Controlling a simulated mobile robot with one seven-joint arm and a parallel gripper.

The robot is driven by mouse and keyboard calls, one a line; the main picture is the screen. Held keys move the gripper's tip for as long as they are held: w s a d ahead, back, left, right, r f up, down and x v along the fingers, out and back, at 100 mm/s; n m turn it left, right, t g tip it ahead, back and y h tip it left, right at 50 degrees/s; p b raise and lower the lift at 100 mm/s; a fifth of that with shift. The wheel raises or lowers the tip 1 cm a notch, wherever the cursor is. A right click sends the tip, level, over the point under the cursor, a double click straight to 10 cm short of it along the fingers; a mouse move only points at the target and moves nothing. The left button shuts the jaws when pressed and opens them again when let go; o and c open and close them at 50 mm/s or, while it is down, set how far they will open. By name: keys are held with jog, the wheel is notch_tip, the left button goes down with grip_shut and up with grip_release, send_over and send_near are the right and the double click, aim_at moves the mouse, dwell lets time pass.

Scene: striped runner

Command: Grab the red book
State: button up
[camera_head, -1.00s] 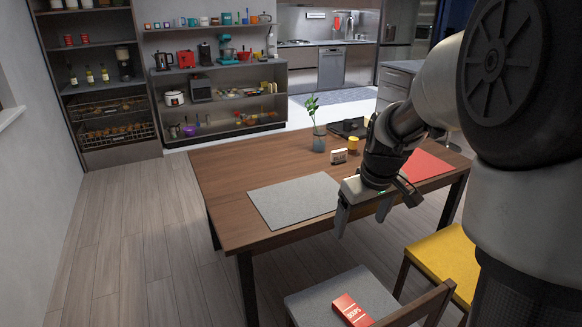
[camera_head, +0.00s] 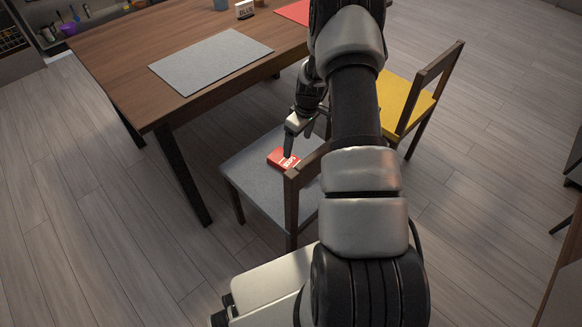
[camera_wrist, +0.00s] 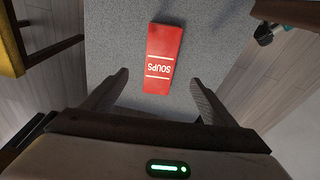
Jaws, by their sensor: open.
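The red book (camera_head: 282,158), marked "SOUPS", lies flat on the grey seat of a chair (camera_head: 246,165). In the head view its right part is partly hidden by my gripper and the chair back. My gripper (camera_head: 298,148) is above the seat, close to the book. In the wrist view the book (camera_wrist: 164,58) lies ahead of my open gripper (camera_wrist: 158,85), roughly centred between the two fingers. Its near end reaches about level with the fingertips. Nothing is held. I cannot tell the exact height of the fingers over the seat.
The chair's wooden back (camera_head: 292,208) stands beside my arm. The wooden table (camera_head: 120,75) with a grey placemat (camera_head: 210,60) is to the upper left. A yellow-seated chair (camera_head: 400,100) stands to the right. Open floor (camera_head: 480,220) lies at right.

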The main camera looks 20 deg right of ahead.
jog(key=b, duration=0.1)
send_over(291, 163)
jog(key=s+d, duration=0.1)
jog(key=s, duration=0.1)
jog(key=f, duration=0.7)
jog(key=shift+w, duration=0.25)
jog(key=shift+w+a+f+b, duration=0.15)
jog(key=shift+w+f+b, duration=0.2)
jog(key=shift+f, duration=0.65)
jog(key=shift+w+a+f+b, duration=0.1)
jog(key=shift+f+b, duration=0.3)
jog(key=shift+f, duration=0.55)
jog(key=shift+w+a+f+b, duration=0.15)
jog(key=shift+w+f+b, duration=0.2)
jog(key=shift+f, duration=0.65)
jog(key=shift+s, duration=0.1)
jog(key=c, duration=1.4)
